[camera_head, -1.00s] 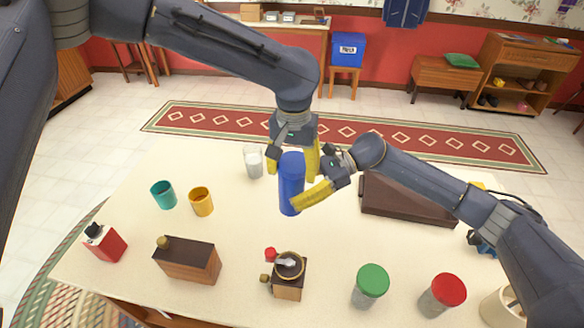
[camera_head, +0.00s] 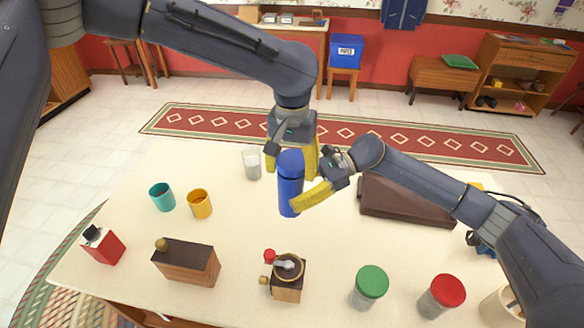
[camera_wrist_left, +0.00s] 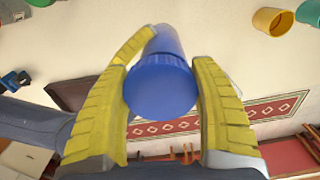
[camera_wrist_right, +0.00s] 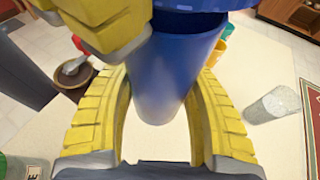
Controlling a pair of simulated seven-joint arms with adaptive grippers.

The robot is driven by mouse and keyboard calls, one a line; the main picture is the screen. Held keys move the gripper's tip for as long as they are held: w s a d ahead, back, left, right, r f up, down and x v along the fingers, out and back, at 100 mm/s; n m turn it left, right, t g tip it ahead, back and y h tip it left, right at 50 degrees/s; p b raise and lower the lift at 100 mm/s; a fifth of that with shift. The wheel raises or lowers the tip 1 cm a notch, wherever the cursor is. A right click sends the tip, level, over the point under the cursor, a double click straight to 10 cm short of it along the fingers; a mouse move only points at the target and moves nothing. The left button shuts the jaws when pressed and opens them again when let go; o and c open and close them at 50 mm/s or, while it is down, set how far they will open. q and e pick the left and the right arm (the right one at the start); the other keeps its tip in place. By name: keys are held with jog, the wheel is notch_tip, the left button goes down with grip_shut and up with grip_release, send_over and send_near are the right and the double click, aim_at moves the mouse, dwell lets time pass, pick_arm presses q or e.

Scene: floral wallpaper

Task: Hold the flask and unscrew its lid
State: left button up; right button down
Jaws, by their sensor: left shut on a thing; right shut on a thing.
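The blue flask (camera_head: 289,196) is held upright above the table. Its blue lid (camera_head: 291,163) sits on top and faces the camera in the left wrist view (camera_wrist_left: 160,92). My left gripper (camera_head: 291,158) comes from above and is shut on the lid, one finger on each side. My right gripper (camera_head: 303,194) comes from the right and is shut on the flask's body, below the lid. In the right wrist view the body (camera_wrist_right: 168,85) stands between its yellow fingers, and the lid's lower edge (camera_wrist_right: 190,6) shows above. Whether the lid has turned, I cannot tell.
A glass (camera_head: 252,163) stands just left of the flask. A teal cup (camera_head: 162,197) and an orange cup (camera_head: 200,204) are farther left. A coffee grinder (camera_head: 287,278) and a wooden box (camera_head: 188,262) are in front. A dark case (camera_head: 400,200) lies behind my right arm.

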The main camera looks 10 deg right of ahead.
pick_arm(q)
jog(key=shift+r, duration=0.6)
